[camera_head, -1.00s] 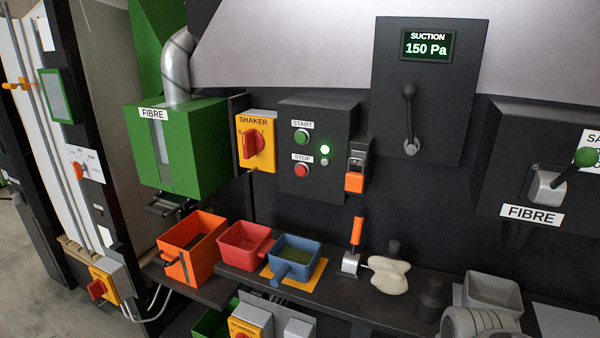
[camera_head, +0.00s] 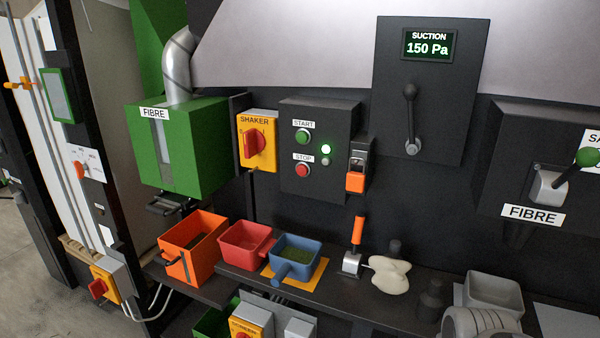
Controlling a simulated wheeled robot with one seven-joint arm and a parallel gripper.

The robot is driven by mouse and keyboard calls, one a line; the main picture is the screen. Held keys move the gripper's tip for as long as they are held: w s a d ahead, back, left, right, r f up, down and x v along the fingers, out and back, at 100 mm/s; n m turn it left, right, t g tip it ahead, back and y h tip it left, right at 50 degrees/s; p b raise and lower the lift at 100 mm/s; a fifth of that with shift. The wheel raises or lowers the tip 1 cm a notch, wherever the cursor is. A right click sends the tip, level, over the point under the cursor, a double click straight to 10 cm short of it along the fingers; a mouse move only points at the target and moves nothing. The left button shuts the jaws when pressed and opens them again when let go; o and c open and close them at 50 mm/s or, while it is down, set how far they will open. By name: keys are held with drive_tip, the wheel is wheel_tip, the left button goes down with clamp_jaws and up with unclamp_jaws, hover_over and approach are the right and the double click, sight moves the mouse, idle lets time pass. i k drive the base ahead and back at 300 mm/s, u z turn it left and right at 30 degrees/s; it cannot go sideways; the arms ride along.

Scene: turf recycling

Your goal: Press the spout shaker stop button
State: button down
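The red stop button (camera_head: 302,170) sits under a STOP label on a dark control box (camera_head: 319,188) on the wall. The green start button (camera_head: 302,137) is above it, under a START label. A green lamp (camera_head: 326,149) is lit to the right of the buttons, with a small grey knob just below it. A yellow SHAKER switch plate (camera_head: 257,155) with a red rotary handle (camera_head: 254,142) is to the left of the box. My gripper is not in view, and nothing covers the stop button.
An orange holder (camera_head: 356,178) hangs right of the box. Below, a shelf (camera_head: 330,285) carries an orange bin (camera_head: 193,250), a red tray (camera_head: 245,242), a blue scoop (camera_head: 295,258), an orange-handled tool (camera_head: 357,232) and a pale lump (camera_head: 390,275). The SUCTION panel reads 150 Pa. Space before the box is clear.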

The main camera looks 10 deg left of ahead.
sight(302, 170)
drive_tip(key=k, duration=0.65)
drive_tip(key=u, duration=0.3)
drive_tip(key=i, duration=0.35)
drive_tip(key=u, duration=1.35)
drive_tip(key=i, duration=1.15)
drive_tip(key=u, duration=0.65)
